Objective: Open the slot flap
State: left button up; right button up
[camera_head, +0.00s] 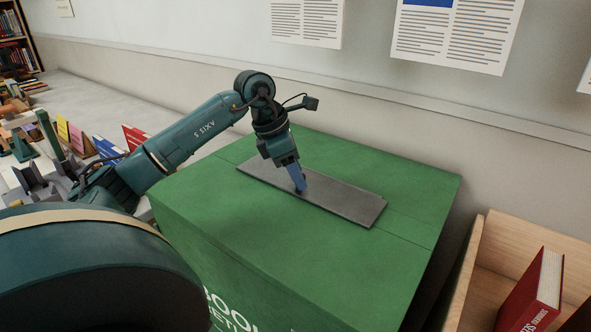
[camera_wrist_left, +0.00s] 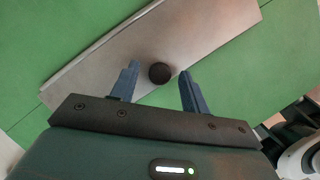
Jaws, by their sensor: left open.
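The slot flap (camera_head: 345,203) is a flat dark grey plate lying on top of the green book return box (camera_head: 240,215). It also shows as a grey strip in the left wrist view (camera_wrist_left: 205,40). A round dark knob (camera_wrist_left: 159,73) sits on the flap. My left gripper (camera_head: 300,187) points down over the flap. In the left wrist view its two blue fingers (camera_wrist_left: 157,82) are open, one on each side of the knob, with gaps to it. In the head view the gripper mostly hides the knob. My right gripper is not in view.
A wooden crate (camera_head: 478,268) with a red book (camera_head: 536,290) stands right of the box. Several books and bookends crowd the left side. The wall with posters (camera_head: 455,32) runs behind the box. The box top around the flap is clear.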

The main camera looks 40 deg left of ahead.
pick_arm(q)
grip_shut()
dwell(0.4)
